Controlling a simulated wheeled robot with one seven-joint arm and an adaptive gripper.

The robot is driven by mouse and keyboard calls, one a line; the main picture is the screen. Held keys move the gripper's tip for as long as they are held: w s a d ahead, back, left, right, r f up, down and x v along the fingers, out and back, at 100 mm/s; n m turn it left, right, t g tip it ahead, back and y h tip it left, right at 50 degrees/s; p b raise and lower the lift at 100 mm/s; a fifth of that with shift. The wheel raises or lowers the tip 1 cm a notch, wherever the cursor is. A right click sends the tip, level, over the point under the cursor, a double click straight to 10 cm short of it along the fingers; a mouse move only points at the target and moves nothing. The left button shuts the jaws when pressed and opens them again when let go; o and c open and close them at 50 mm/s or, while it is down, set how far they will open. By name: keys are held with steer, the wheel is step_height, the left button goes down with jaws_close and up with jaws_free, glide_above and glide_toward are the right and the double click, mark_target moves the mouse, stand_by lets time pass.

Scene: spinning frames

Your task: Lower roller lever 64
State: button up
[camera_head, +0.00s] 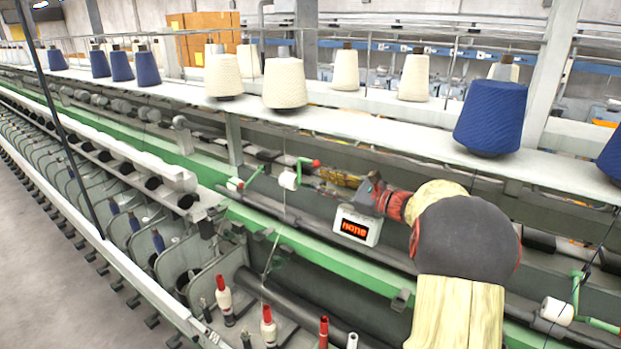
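Another green lever (579,296) with a white roller (557,311) is at the lower right. No number shows on either, so I cannot tell which one is 64. My gripper (370,188) is at the end of my arm, right of the first lever and apart from it in the picture. It is small and partly hidden by my own wrist. I cannot see whether its fingers are open.
A white box with a red display (357,226) sits on the rail just below my gripper. Yarn cones, white (285,83) and blue (490,117), stand on the shelf above. Red-tipped bobbins (268,326) stand in front. Grey floor (40,260) is clear at left.

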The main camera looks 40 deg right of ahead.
steer(key=v, duration=0.4)
stand_by(0.5)
